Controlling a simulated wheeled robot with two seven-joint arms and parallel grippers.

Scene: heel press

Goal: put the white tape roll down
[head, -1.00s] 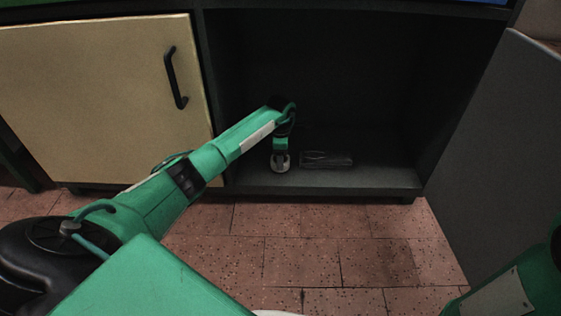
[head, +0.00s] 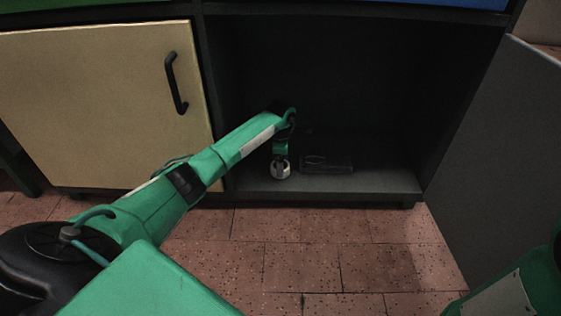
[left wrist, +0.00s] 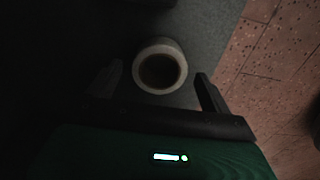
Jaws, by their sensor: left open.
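The white tape roll (head: 281,170) rests on the dark floor of the open cabinet (head: 380,181), near its front edge. In the left wrist view the roll (left wrist: 160,48) is a pale ring seen from above, with its dark hole upward. My left gripper (head: 280,163) is directly over the roll in the head view, covering part of it. In the left wrist view its two dark fingers (left wrist: 158,80) are spread, one on each side of the roll, with gaps to it. My right gripper is out of view; only part of my right arm shows at the lower right.
A clear, dark-looking box (head: 327,164) lies on the cabinet floor just right of the roll. A closed cream door (head: 95,105) with a black handle is on the left. A grey door panel (head: 490,160) stands open on the right. The cabinet floor further right is free.

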